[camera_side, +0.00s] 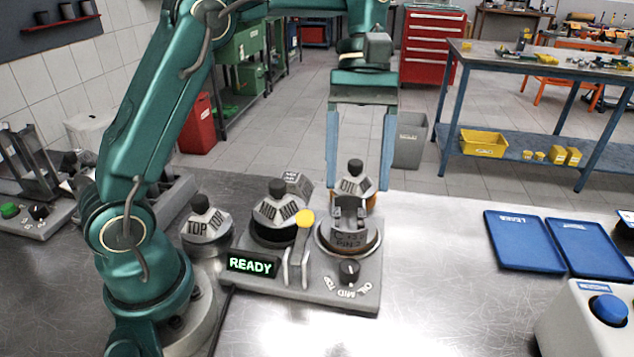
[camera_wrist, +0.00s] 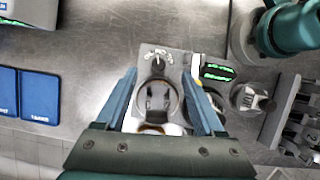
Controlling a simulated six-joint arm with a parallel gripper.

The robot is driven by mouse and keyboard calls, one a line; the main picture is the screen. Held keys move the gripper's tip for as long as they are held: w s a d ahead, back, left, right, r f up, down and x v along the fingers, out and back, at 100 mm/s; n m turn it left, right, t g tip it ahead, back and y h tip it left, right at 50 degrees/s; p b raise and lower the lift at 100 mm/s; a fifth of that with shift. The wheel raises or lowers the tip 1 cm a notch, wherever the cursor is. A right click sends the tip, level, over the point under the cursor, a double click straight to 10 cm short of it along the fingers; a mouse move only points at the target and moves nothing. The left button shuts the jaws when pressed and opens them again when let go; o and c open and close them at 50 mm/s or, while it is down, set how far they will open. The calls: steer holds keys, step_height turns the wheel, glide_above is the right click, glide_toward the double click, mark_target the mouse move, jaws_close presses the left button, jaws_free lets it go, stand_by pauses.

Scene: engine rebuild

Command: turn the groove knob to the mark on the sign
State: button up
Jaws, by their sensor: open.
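The groove knob (camera_side: 349,270) is a small dark knob on the front right of the grey station plate. Labels reading TOP, MID and OIL (camera_side: 345,288) are printed around its front side. The knob also shows in the wrist view (camera_wrist: 158,64), near the top middle; which label it points to is too small to tell. A lit sign (camera_side: 251,264) on the station's front left reads READY in green. My gripper (camera_side: 357,188) is open, pointing down above the back of the station, behind and above the knob. Its two blue fingers are apart and clear of the knob.
A round clamp fixture (camera_side: 347,238) stands behind the knob. A lever with a yellow ball (camera_side: 304,218) stands to its left. Capped pieces marked TOP (camera_side: 205,225), MID (camera_side: 278,210) and OIL (camera_side: 353,186) stand nearby. Blue trays (camera_side: 525,241) lie right; bare bench lies between.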

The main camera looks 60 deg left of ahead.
glide_above(350, 265)
steer(key=w+a, duration=0.2)
steer(key=f, duration=1)
steer(key=shift+s+f, duration=0.15)
steer(key=shift+s, duration=0.1)
steer(key=shift+x, duration=2.55)
jaws_close()
steer(key=m, duration=0.2)
steer(key=shift+w+m+g+y, duration=0.1)
steer(key=shift+m+g+y, duration=0.2)
steer(key=shift+y, duration=0.1)
steer(key=shift+m, duration=0.3)
